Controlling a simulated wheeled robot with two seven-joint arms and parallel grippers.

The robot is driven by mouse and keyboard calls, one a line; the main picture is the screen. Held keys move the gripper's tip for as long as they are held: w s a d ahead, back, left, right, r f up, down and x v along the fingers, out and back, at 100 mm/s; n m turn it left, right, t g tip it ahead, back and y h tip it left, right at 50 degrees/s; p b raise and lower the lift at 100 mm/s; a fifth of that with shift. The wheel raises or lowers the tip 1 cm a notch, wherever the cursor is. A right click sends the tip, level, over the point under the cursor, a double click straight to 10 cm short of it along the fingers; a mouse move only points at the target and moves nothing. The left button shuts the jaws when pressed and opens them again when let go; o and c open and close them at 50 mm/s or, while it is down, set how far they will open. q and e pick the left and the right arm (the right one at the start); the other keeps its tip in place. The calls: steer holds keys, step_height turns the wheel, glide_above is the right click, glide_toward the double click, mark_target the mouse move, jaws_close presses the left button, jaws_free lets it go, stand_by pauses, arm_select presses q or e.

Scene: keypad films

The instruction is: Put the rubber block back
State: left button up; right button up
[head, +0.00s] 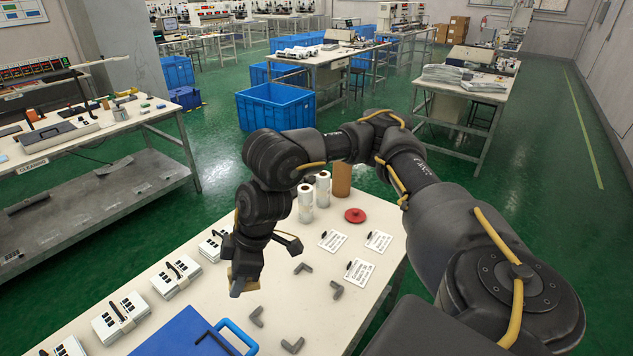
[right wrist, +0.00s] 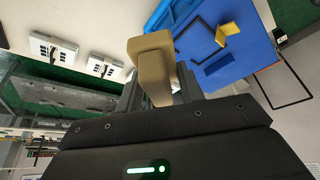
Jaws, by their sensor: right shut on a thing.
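My right gripper (head: 243,277) hangs above the white table on the near side. It is shut on a tan rubber block (head: 237,289), which points down from the fingers. In the right wrist view the rubber block (right wrist: 152,65) sits between the fingers and hides part of what lies behind it. My left gripper is not in view.
A blue tray (head: 178,338) lies at the table's near edge; the right wrist view shows a yellow piece (right wrist: 228,31) on it. White keypad units (head: 120,313) line the left side.

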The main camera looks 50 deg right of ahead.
steer(key=shift+a+f, duration=0.2)
steer(key=shift+a, duration=0.35)
step_height(320, 180, down, 5)
steer(key=a+m+h+p, duration=0.1)
steer(key=a+m+p, duration=0.1)
steer(key=m+p, duration=0.15)
steer(key=s+d+f+m+t+h+p, duration=0.1)
steer(key=s+d+f+m+p, duration=0.15)
steer(key=s+d+f, duration=0.5)
steer(key=s+d+f+m+t+h+p, duration=0.15)
steer(key=s+d+f+m, duration=0.25)
steer(key=d, duration=0.6)
steer(key=b, duration=0.3)
glide_toward(292, 300)
steer(key=shift+w+a+f+g+b, duration=0.15)
steer(key=shift+w+f+b, duration=0.25)
steer(key=shift+b, duration=0.25)
steer(key=shift+w+a+f+g+b, duration=0.1)
steer(key=shift+w+f+b, duration=0.15)
steer(key=shift+w+b, duration=0.3)
steer(key=shift+w+d+f, duration=0.15)
steer(key=shift+w+f, duration=0.15)
steer(key=shift+w+f+b, duration=0.15)
steer(key=shift+f+b, duration=0.1)
steer(key=shift+b, duration=0.05)
steer(key=shift+w+f+b, duration=0.1)
steer(key=shift+f+b, duration=0.45)
steer(key=shift+f, duration=1.05)
